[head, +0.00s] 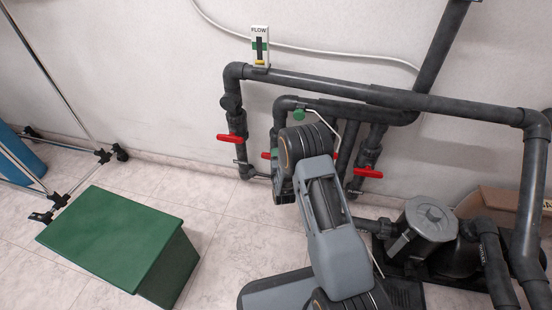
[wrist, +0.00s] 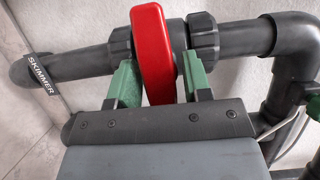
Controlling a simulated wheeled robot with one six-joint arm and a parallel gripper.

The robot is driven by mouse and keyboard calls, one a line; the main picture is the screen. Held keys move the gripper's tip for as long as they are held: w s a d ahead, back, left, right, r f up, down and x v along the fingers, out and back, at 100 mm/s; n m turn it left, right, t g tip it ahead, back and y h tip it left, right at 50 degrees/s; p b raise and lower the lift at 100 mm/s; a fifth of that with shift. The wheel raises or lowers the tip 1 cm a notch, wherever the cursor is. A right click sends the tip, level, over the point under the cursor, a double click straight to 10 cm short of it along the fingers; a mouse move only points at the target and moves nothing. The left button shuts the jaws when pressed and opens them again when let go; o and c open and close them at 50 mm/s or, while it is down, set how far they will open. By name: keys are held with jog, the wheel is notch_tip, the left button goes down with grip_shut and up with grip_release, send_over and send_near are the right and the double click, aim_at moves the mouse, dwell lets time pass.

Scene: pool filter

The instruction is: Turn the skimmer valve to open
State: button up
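The red skimmer valve handle (wrist: 152,55) stands across its dark pipe (wrist: 75,65) in the wrist view. A label reading SKIMMER (wrist: 42,74) is on the pipe to the left. My gripper (wrist: 162,82) has its two green fingers on either side of the handle's lower end. The fingers look open, with narrow gaps beside the handle; contact cannot be told for sure. In the head view my wrist hides most of this valve and the fingers; a bit of red (head: 267,155) shows just left of my wrist.
Other red handles are on the left pipe (head: 230,138) and the right pipe (head: 368,172). A flow gauge (head: 260,45) is above the upper pipe. A pump (head: 425,228) stands at right and a green box (head: 115,238) at left. Floor between box and pipes is clear.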

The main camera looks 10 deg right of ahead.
jog(key=c, duration=0.7)
jog(key=n+g+p, duration=0.1)
jog(key=n, duration=0.2)
jog(key=shift+r+n+g, duration=0.15)
jog(key=shift+n+g, duration=0.15)
jog(key=n+g+h+p, duration=0.1)
jog(key=n+g, duration=0.1)
jog(key=n, duration=0.2)
jog(key=shift+a+r, duration=0.1)
jog(key=n+g+h+p, duration=0.1)
jog(key=n, duration=0.1)
jog(key=n+h+p, duration=0.1)
jog(key=p, duration=0.1)
jog(key=shift+a+r+n+g, duration=0.1)
jog(key=shift+n+g, duration=0.3)
jog(key=shift+n+g+h+p, duration=0.3)
jog(key=shift+n+h+p, duration=0.4)
jog(key=shift+n+p, duration=0.25)
